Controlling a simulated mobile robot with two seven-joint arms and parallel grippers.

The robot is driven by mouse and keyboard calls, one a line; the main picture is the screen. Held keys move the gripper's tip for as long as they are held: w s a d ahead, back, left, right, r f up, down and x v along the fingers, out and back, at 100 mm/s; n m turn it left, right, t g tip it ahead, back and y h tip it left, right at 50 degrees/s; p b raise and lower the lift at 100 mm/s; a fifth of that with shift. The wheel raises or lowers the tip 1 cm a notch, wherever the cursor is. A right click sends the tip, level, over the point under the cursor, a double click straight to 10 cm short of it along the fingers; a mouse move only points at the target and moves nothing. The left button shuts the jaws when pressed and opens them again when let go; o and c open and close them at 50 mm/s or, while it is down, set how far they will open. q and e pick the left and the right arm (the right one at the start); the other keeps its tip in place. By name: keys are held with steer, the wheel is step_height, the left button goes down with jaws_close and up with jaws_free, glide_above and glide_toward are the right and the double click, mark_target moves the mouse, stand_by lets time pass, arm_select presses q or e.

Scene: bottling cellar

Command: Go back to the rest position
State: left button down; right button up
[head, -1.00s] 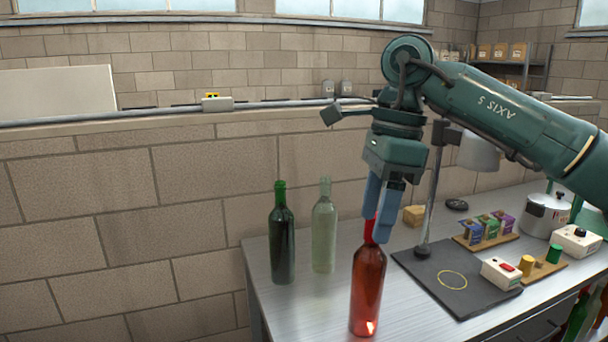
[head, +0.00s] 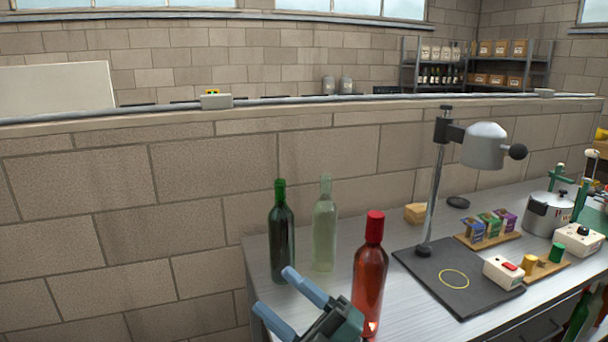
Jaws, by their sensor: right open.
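My right gripper (head: 283,297) is in the lower middle of the head view, low at the bench's left front edge. Its two blue fingers are apart with nothing between them. A red bottle with a red cap (head: 370,270) stands upright on the bench just right of the gripper, and the gripper body covers a little of its foot. A dark green bottle (head: 281,238) and a clear pale bottle (head: 324,228) stand upright behind the fingers. My left gripper is not in view.
The steel bench (head: 333,287) carries a black mat (head: 430,280) with a yellow ring and a lamp-like stand (head: 484,145). A switch box (head: 503,272), a wooden tray of small packets (head: 487,238) and a metal pot (head: 547,214) stand to the right. A block wall runs behind.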

steer(key=s+d+f+m+t+h, duration=0.1)
steer(key=s+d+f+m+h, duration=0.1)
steer(key=d+f+m+h, duration=0.45)
steer(key=s+d+f+m+t+h, duration=0.1)
steer(key=s+d+f+m+h, duration=0.15)
steer(key=f+m+h, duration=0.55)
steer(key=s+d+f+m+t+h, duration=0.2)
steer(key=d+f+m, duration=0.35)
steer(key=f, duration=0.45)
steer(key=s+d+f+m+g+h, duration=0.2)
steer(key=s+d+f+m+g, duration=0.1)
steer(key=s+f, duration=0.5)
steer(key=shift+s+m+g, duration=0.45)
steer(key=shift+m+g, duration=0.05)
steer(key=shift+g, duration=0.1)
